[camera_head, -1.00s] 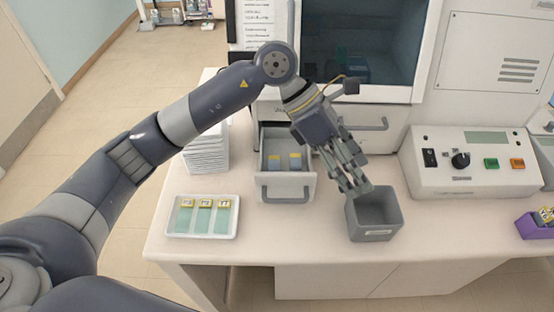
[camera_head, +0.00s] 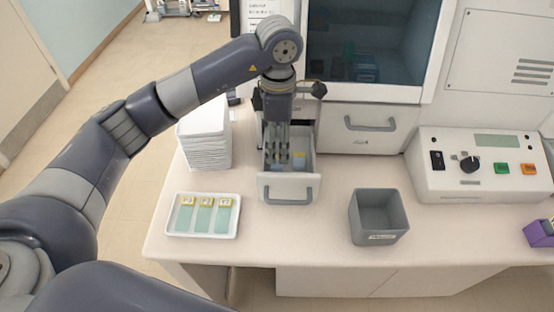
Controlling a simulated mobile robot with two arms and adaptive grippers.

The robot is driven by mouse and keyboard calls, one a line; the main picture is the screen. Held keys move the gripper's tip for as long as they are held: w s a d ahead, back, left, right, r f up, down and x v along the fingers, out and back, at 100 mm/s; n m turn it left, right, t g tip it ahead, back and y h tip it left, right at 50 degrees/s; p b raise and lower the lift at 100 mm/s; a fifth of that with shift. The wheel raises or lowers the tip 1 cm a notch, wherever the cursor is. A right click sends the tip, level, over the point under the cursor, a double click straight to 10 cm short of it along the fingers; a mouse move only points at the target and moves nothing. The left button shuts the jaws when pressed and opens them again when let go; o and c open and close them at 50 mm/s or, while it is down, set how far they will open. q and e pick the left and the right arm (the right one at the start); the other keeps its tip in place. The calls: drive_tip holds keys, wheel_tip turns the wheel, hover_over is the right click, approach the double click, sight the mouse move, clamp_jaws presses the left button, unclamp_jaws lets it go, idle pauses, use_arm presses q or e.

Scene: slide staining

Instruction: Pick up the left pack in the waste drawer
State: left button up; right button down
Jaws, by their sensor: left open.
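The waste drawer (camera_head: 289,188) stands pulled out at the middle of the bench, with a grey handle on its front. The left pack (camera_head: 272,162) is mostly hidden behind my fingers. My left gripper (camera_head: 275,160) points down into the drawer over its left side, its fingers open around or just above the left pack; I cannot tell whether they touch it. My right gripper is not in view.
A grey open bin (camera_head: 379,222) stands right of the drawer. A white tray (camera_head: 171,226) with several yellow-topped slides lies front left. A white stack (camera_head: 204,142) stands close left of the drawer. A control box (camera_head: 440,185) stands at right. The bench between drawer and bin is clear.

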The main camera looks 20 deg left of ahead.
sight(277, 163)
use_arm(q)
drive_tip(key=shift+d+f+p, duration=0.1)
drive_tip(key=shift+f+p, duration=0.15)
drive_tip(key=shift+p, duration=0.05)
drive_tip(key=f+p, duration=0.1)
drive_tip(key=f, duration=0.1)
drive_tip(key=f+p, duration=0.1)
drive_tip(key=f, duration=0.1)
drive_tip(key=shift+s+d, duration=0.15)
drive_tip(key=shift+d, duration=0.05)
drive_tip(key=shift+f, duration=0.3)
drive_tip(key=c, duration=1.1)
